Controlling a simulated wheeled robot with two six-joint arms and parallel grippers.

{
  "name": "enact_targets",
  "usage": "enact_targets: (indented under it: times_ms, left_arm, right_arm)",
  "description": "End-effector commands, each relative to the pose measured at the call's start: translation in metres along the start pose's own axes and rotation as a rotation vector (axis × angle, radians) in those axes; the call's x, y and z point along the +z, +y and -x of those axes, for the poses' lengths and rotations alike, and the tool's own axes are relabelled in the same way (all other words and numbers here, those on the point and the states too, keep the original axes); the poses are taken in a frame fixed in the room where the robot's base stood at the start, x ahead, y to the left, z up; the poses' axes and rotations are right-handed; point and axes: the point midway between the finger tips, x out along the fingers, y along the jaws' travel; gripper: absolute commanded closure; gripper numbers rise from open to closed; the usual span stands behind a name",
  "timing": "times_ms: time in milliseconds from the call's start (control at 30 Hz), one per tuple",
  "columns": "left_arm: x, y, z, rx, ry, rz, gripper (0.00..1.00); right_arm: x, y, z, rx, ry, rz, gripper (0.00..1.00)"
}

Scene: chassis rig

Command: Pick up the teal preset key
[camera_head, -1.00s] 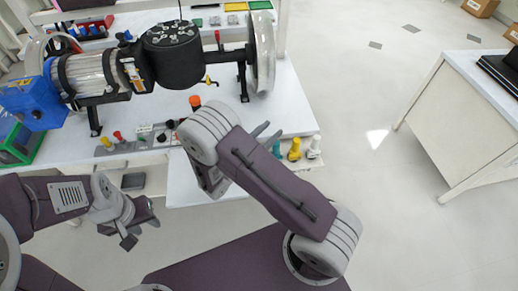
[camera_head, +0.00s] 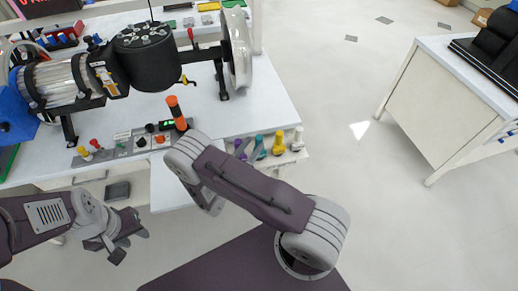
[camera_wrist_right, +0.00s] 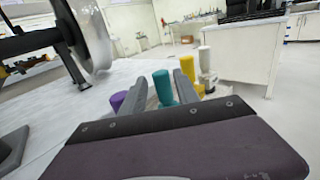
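The teal preset key (camera_head: 259,148) stands upright near the right front edge of the bench, between a purple key (camera_head: 239,146) and a yellow key (camera_head: 279,143). My right gripper (camera_head: 248,147) is at the teal key, partly hidden by its own arm in the head view. In the right wrist view, the teal key (camera_wrist_right: 162,86) shows between the two grey fingers, which are spread apart with purple on the left and yellow on the right. Contact with the teal key cannot be made out. My left gripper (camera_head: 131,244) is open and empty below the bench front.
A white key (camera_head: 298,139) stands right of the yellow one. A motor rig with a black drum (camera_head: 147,60) and a clear wheel (camera_head: 236,50) fills the bench's back. An orange-topped post (camera_head: 176,113) stands left of the keys.

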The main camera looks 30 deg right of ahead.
Motion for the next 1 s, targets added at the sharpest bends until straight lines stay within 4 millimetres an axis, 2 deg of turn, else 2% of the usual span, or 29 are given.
enact_targets:
  times_ms: [100, 200, 467, 500, 633, 1000]
  left_arm:
    - [0.0, 0.0, 0.002, 0.0, 0.0, 0.0, 0.64]
    - [0.0, 0.0, 0.002, 0.0, 0.0, 0.0, 0.64]
    - [0.0, 0.0, 0.002, 0.0, 0.0, 0.0, 0.64]
    - [0.0, 0.0, 0.002, 0.0, 0.0, 0.0, 0.64]
    - [0.0, 0.0, 0.002, 0.0, 0.0, 0.0, 0.64]
    - [0.0, 0.0, 0.002, 0.0, 0.0, 0.0, 0.64]
  right_arm:
    - [0.001, -0.002, -0.025, -0.007, -0.001, 0.0, 0.63]
    - [0.0, -0.001, -0.041, -0.004, 0.0, 0.0, 0.63]
    - [0.0, 0.0, -0.047, 0.0, 0.0, 0.0, 0.63]
    - [0.0, 0.0, -0.047, 0.0, 0.0, 0.0, 0.66]
    - [0.0, 0.0, -0.047, 0.0, 0.0, 0.0, 1.0]
    - [0.0, 0.0, -0.047, -0.001, 0.001, 0.001, 1.0]
